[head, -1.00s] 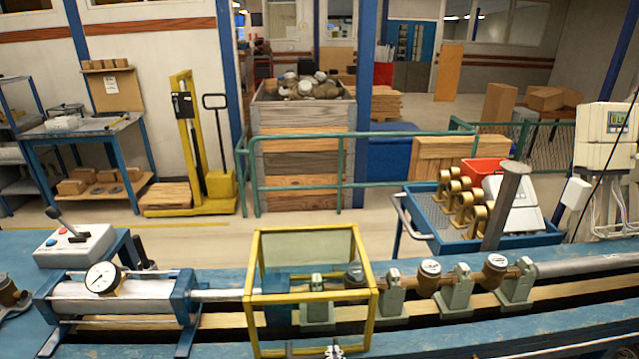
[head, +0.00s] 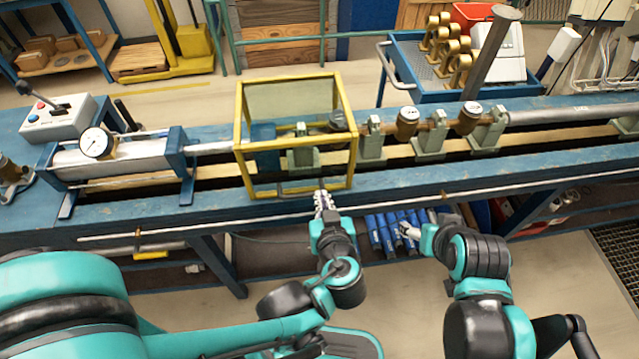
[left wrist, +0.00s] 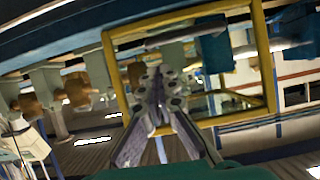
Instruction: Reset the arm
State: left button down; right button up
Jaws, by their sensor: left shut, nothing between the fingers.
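My left gripper (head: 322,200) is shut and empty, just in front of the lower front edge of the yellow-framed clear guard (head: 296,130) on the blue bench. In the left wrist view, its closed fingers (left wrist: 160,85) point at the yellow frame (left wrist: 112,75); whether they touch it I cannot tell. My right gripper (head: 408,230) is low in front of the bench, before the blue items on the lower shelf. It is small and partly hidden by its own wrist, so its jaw state is unclear.
The blue bench (head: 120,215) carries a gauge cylinder (head: 98,143), a lever control box (head: 58,118) and a pipe line with brass meters (head: 407,122). Blue items (head: 380,235) lie on the shelf underneath. A blue cart (head: 400,70) stands behind.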

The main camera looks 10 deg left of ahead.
pick_arm(q)
jog(key=s, duration=0.1)
jog(key=s+d, duration=0.1)
jog(key=s, duration=0.3)
jog(key=shift+d+f, duration=0.2)
jog(key=shift+f, duration=0.1)
jog(key=a+f+m+g, duration=0.2)
jog(key=a+g, duration=0.3)
jog(key=a, duration=0.4)
jog(key=a+r+h, duration=0.3)
jog(key=a+r, duration=0.1)
jog(key=a, duration=0.1)
jog(key=shift+s+r+m+h, duration=0.3)
jog(key=shift+s+m, duration=0.05)
jog(key=shift+m, duration=0.05)
